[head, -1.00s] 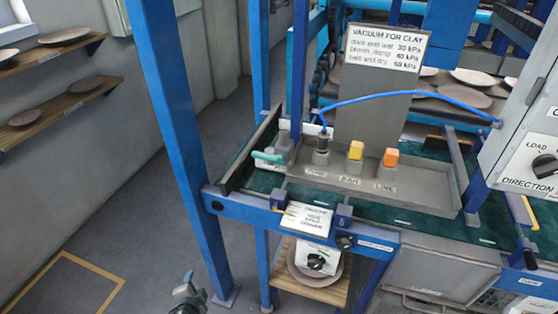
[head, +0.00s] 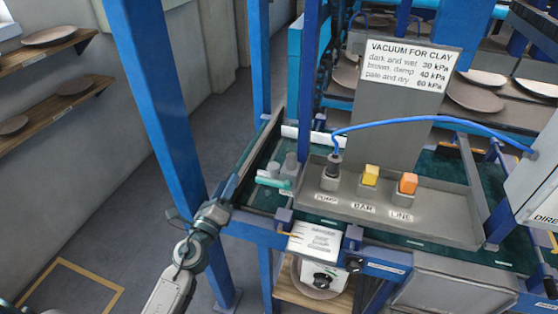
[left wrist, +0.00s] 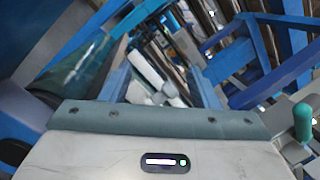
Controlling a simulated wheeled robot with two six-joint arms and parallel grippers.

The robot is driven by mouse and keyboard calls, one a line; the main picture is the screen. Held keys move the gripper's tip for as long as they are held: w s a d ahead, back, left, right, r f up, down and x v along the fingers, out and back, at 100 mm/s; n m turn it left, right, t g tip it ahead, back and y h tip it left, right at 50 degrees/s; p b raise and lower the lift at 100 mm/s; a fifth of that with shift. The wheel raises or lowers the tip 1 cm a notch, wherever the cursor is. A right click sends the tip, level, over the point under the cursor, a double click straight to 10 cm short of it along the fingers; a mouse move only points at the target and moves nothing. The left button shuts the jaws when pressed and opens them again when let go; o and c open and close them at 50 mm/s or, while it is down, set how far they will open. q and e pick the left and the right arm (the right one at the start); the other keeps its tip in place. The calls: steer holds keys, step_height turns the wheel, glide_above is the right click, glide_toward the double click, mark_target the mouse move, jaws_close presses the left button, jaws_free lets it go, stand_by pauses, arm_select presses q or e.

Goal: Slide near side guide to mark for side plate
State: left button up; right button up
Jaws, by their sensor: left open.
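A long dark guide bar (head: 256,155) runs along the left edge of the green belt (head: 262,200); I take it for the near side guide. A white printed card (head: 315,240) sits on the front blue rail, with a small orange pointer at its left. Its lines are too small to read surely. My left gripper (head: 222,208) is open and empty at the near left corner of the frame, close to the bar's near end and left of the card. It overlaps the blue rail in the picture; contact cannot be told. In the left wrist view its fingers (left wrist: 160,85) stand apart.
A grey tray (head: 410,215) with a pump fitting, a yellow block (head: 370,175) and an orange block (head: 407,183) stands on the belt. A blue post (head: 165,110) rises behind my left arm. A blue hose (head: 430,120) arches right.

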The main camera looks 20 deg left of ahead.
mark_target(278, 164)
arm_select(q)
steer(key=w+d+m+g+h, duration=0.1)
steer(key=d+m+h, duration=0.1)
steer(key=m, duration=0.2)
steer(key=w+d+f+m+g+h, duration=0.1)
steer(key=w+d+m+h, duration=0.1)
steer(key=m, duration=0.3)
steer(key=w+d+m+g+h, duration=0.1)
steer(key=d+m+h, duration=0.1)
steer(key=m, duration=0.3)
steer(key=shift+w+f+g+h, duration=0.15)
steer(key=shift+w+g+h, duration=0.05)
steer(key=shift+g+h, duration=0.2)
steer(key=p+x, duration=0.1)
steer(key=x, duration=0.9)
steer(key=shift+w+f+p, duration=0.1)
steer(key=shift+w+p, duration=0.15)
steer(key=shift+p, duration=0.15)
